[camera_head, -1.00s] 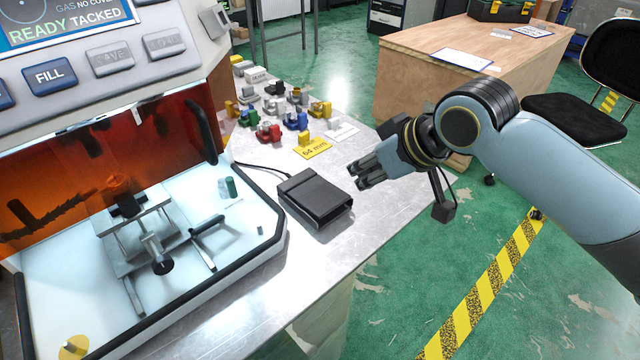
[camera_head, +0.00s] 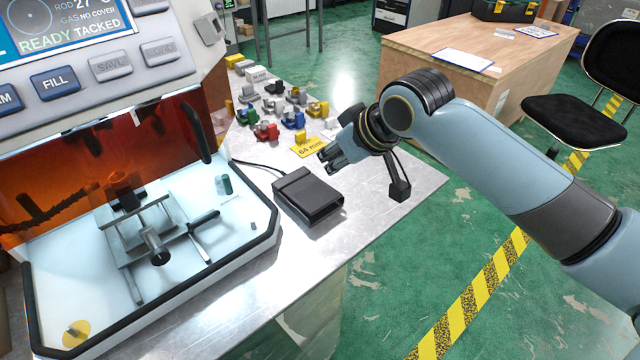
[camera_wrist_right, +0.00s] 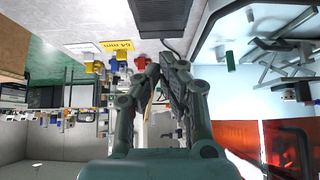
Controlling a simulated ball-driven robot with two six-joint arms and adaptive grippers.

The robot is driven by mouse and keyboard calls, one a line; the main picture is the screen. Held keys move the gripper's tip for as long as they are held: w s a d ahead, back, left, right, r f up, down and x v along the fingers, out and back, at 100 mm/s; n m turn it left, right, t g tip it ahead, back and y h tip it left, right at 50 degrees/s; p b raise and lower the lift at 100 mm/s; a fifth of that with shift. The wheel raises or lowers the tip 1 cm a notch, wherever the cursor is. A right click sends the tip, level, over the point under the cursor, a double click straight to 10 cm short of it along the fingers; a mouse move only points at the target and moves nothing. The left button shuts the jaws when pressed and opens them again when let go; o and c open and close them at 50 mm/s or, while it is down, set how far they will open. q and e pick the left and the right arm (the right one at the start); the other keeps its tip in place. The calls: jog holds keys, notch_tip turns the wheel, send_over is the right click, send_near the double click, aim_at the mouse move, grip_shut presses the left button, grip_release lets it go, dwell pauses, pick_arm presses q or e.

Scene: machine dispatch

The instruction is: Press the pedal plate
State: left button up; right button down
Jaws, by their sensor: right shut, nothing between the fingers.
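The pedal (camera_head: 308,199) is a black box with a cable, lying on the metal bench beside the machine's white tray. In the right wrist view the dark ribbed pedal plate (camera_wrist_right: 160,14) shows at the top edge, partly cut off. My right gripper (camera_head: 326,158) is just behind and above the pedal, apart from it as far as I can tell. Its fingers are together and empty, and they also show in the right wrist view (camera_wrist_right: 165,62). My left gripper is out of view.
The machine's white tray (camera_head: 262,246) with a black rim stands left of the pedal, holding a small fixture (camera_head: 150,235). Several coloured clamps (camera_head: 266,131) and a yellow 64 mm card (camera_head: 311,148) lie behind. The bench's front right (camera_head: 385,205) is clear.

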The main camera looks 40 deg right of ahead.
send_over(320, 197)
notch_tip(320, 197, down, 5)
jog(key=shift+r, duration=0.15)
notch_tip(320, 197, down, 4)
jog(key=shift+r, duration=0.25)
jog(key=shift+f, duration=0.4)
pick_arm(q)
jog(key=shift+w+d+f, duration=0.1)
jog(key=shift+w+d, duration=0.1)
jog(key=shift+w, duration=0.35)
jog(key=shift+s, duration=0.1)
